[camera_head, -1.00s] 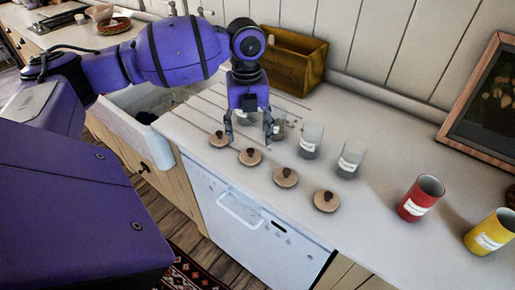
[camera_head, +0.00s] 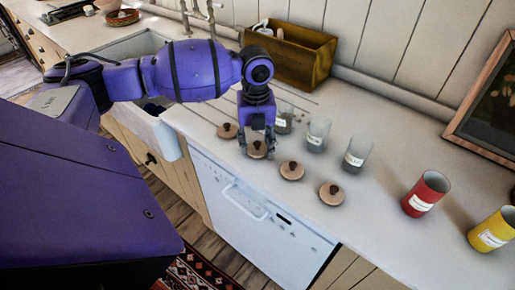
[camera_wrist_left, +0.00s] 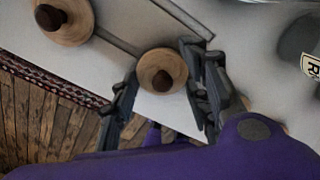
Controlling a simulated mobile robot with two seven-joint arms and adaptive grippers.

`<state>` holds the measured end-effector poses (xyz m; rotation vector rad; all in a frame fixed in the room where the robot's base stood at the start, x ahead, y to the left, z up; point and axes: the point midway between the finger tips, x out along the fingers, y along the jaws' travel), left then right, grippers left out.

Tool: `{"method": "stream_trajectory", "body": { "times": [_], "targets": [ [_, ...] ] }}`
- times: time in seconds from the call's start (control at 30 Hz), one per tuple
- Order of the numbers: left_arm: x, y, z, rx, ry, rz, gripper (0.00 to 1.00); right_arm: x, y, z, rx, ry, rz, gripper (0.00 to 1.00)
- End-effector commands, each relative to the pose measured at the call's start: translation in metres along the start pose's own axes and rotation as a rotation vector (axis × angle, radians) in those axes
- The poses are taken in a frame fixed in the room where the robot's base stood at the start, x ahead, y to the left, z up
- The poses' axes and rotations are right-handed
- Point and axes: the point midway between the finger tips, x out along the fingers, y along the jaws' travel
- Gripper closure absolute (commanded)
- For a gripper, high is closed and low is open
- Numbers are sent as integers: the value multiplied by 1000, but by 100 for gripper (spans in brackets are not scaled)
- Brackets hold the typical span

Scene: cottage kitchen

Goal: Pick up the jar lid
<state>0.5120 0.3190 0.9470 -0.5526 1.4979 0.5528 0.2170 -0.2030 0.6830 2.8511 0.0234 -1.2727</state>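Several round wooden jar lids with dark knobs lie in a row along the front of the white counter. My left gripper (camera_head: 257,146) is open over the second lid from the left (camera_head: 257,153), with a finger on either side of it. In the left wrist view, this lid (camera_wrist_left: 155,62) shows between the fingertips of my left gripper (camera_wrist_left: 160,68), with gaps on both sides. The leftmost lid (camera_head: 227,131), the third lid (camera_head: 292,170) and the rightmost lid (camera_head: 331,194) lie apart from the gripper. My right gripper is not in view.
Glass jars (camera_head: 318,135) stand just behind the lids. A red canister (camera_head: 426,194) and a yellow canister (camera_head: 492,230) stand to the right. A wooden box (camera_head: 287,55) and a framed picture (camera_head: 485,105) are at the back. The dishwasher (camera_head: 250,205) is below the counter's front edge.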

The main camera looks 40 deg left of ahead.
Motion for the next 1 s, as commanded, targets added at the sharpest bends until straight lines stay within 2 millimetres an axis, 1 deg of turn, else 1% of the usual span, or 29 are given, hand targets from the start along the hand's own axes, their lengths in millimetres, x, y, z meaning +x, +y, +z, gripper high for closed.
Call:
{"method": "stream_trajectory", "body": {
  "times": [0.03,0.1,0.37,0.47,0.57,0.7,0.77,0.87,1.0],
  "targets": [
    [0,0,0,0,0,0,70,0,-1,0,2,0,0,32],
    [0,0,0,0,0,0,77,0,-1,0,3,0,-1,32],
    [-1,0,0,0,0,0,77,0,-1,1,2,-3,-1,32],
    [-6,0,0,0,-1,-1,77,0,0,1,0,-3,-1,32],
    [-14,0,1,-1,-2,-2,77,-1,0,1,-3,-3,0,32],
    [-34,0,0,0,-2,-2,77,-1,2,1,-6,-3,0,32],
    [-44,-4,-9,3,-2,-3,77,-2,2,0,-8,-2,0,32],
    [-65,-8,-26,6,-2,-4,77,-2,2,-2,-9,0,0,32],
    [-97,-16,-53,6,-4,-4,77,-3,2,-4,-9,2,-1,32]
  ]
}}
